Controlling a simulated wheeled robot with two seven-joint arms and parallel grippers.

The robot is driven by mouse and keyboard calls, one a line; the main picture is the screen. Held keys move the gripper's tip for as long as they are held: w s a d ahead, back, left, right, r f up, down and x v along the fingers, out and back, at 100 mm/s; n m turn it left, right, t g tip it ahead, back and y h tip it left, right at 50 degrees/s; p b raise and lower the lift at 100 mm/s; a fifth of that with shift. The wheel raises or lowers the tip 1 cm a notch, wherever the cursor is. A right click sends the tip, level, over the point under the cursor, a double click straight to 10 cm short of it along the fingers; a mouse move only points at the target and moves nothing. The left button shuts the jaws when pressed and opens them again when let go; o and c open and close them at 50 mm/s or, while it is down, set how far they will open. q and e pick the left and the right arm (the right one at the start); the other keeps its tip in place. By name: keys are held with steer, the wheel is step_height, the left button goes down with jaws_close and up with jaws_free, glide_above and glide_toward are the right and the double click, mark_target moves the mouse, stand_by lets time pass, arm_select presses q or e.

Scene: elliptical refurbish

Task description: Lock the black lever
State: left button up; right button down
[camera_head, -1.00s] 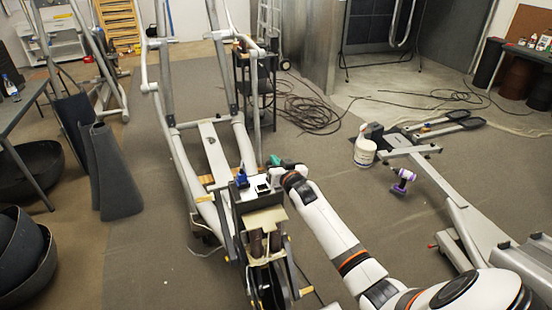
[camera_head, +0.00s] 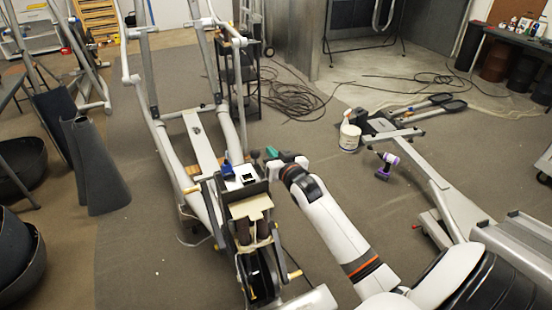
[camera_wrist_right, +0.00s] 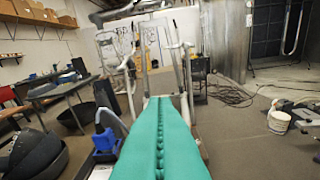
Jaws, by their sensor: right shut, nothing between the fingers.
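My right gripper (camera_head: 287,155) has teal fingers and reaches the upper right side of the elliptical machine (camera_head: 205,150). In the right wrist view its fingers (camera_wrist_right: 158,125) are pressed together with nothing between them. A small dark knob-like part (camera_head: 255,156), possibly the black lever, stands just left of the gripper in the head view, seemingly apart from it. A blue part (camera_head: 227,168) sits further left on the machine. In the wrist view the blue part (camera_wrist_right: 105,143) is left of the fingers, with a dark rounded handle beside it. My left gripper is out of view.
A pale tray (camera_head: 236,186) with a small black item sits on the machine. To the right, a white bucket (camera_head: 349,138), a purple drill (camera_head: 387,165) and grey machine frames lie on the carpet. Dark cables (camera_head: 290,103) lie behind. Open carpet is between.

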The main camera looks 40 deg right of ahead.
steer(key=shift+v, duration=1.2)
